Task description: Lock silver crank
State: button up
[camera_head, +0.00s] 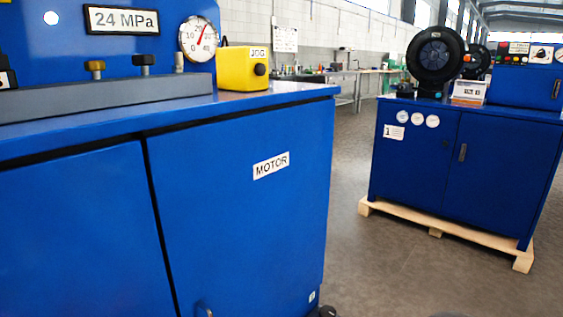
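No part that I can surely call the silver crank shows. A small grey metal piece (206,309) sticks up at the bottom edge of the picture, low on the blue cabinet door marked MOTOR (240,215); most of it is cut off. On the bench top above, a brass-coloured knob (95,68), a dark grey knob (143,62) and a light grey peg (179,62) stand in a row behind a grey bar (110,98). My gripper is not in view.
A yellow JOG box (243,68) and a pressure gauge (199,39) are on the near machine. A second blue cabinet (465,160) with a black round crimper head (435,58) stands on a wooden pallet (440,230) at right. Grey floor (400,270) lies clear between them.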

aim_at(178, 68)
jog(key=u, duration=0.4)
jog(key=i+u, duration=0.15)
jog(key=u, duration=0.7)
jog(key=i+u, duration=0.15)
jog(key=u, duration=0.25)
jog(key=j+z, duration=0.25)
jog(key=j, duration=0.15)
jog(key=j+z, duration=0.25)
jog(key=j, duration=0.15)
